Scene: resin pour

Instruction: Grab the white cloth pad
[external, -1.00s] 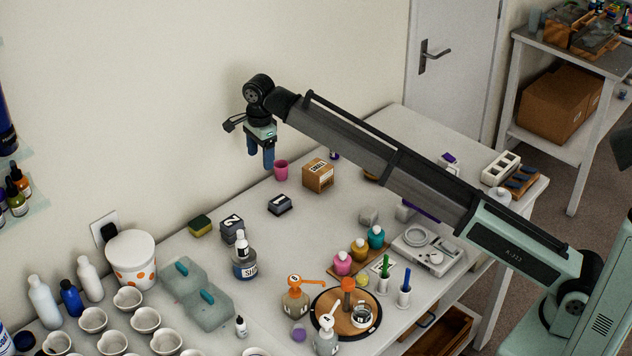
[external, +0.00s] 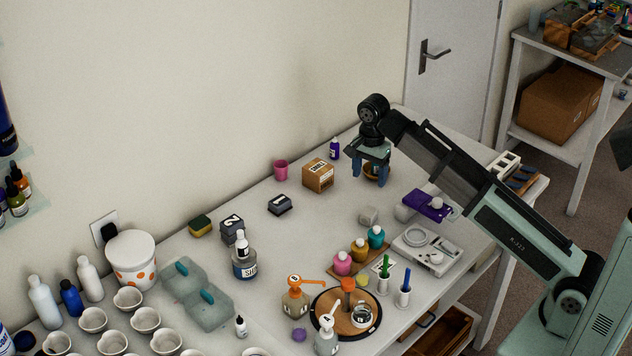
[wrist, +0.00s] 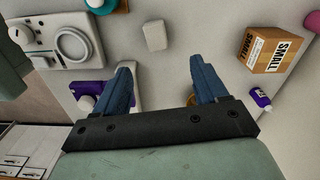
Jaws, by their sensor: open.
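A small pale grey-white pad (external: 369,214), shaped like a soft block, lies flat on the table right of the middle. In the wrist view the pad (wrist: 155,35) shows beyond my fingertips, near the top centre. It is the likeliest white cloth pad, though its material is hard to make out. My gripper (external: 370,181) is above the table, farther back than the pad and apart from it. Its two blue fingers are spread with nothing held between them, as the wrist view of the gripper (wrist: 161,68) also shows.
A cardboard box (external: 318,175) stands left of my gripper. A purple item (external: 428,205) and a white scale (external: 430,250) lie to the right. An amber round thing (external: 372,170) is partly hidden by my gripper. Coloured bottles (external: 359,249) stand in front of the pad.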

